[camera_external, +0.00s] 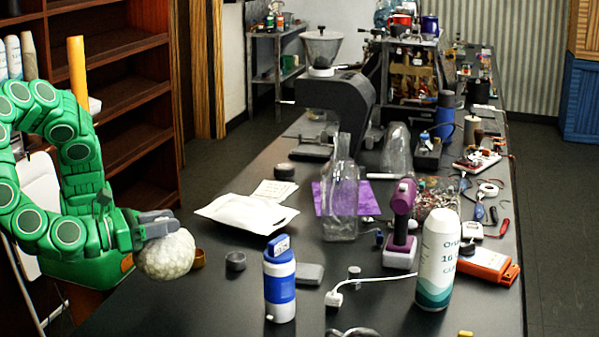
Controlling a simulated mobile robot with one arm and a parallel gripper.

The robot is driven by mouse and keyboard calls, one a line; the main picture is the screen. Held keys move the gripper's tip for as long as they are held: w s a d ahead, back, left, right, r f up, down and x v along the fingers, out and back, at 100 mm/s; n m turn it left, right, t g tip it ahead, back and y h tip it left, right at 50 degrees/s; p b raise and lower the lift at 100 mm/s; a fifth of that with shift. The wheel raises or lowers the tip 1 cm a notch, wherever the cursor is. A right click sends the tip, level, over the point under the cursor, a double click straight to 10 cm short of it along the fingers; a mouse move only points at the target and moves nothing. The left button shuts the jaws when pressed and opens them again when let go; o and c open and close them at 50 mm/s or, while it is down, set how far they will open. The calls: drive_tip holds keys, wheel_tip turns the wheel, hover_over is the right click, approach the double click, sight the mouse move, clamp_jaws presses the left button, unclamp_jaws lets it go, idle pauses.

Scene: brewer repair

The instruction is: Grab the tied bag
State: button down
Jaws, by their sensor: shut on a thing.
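My gripper (158,229) is at the left, over the table's left edge. It is shut on a pale, round, lumpy bundle (165,256) that looks like the tied bag. The fingers lie across its top, and they hide any knot or tie. The bundle hangs at or just above the table's edge; I cannot tell whether it touches the tabletop.
A brass-coloured cup (198,259) and a dark cup (235,262) are just right of the bundle. A white packet (246,215), glass bottle (341,200), blue-and-white bottle (280,285) and purple tool (402,215) stand or lie farther right. The front-left tabletop (190,305) is clear.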

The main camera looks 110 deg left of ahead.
drive_tip(key=s+a+r, duration=0.4)
drive_tip(key=s, duration=0.4)
drive_tip(key=shift+a+r, duration=0.25)
drive_tip(key=shift+a, duration=0.1)
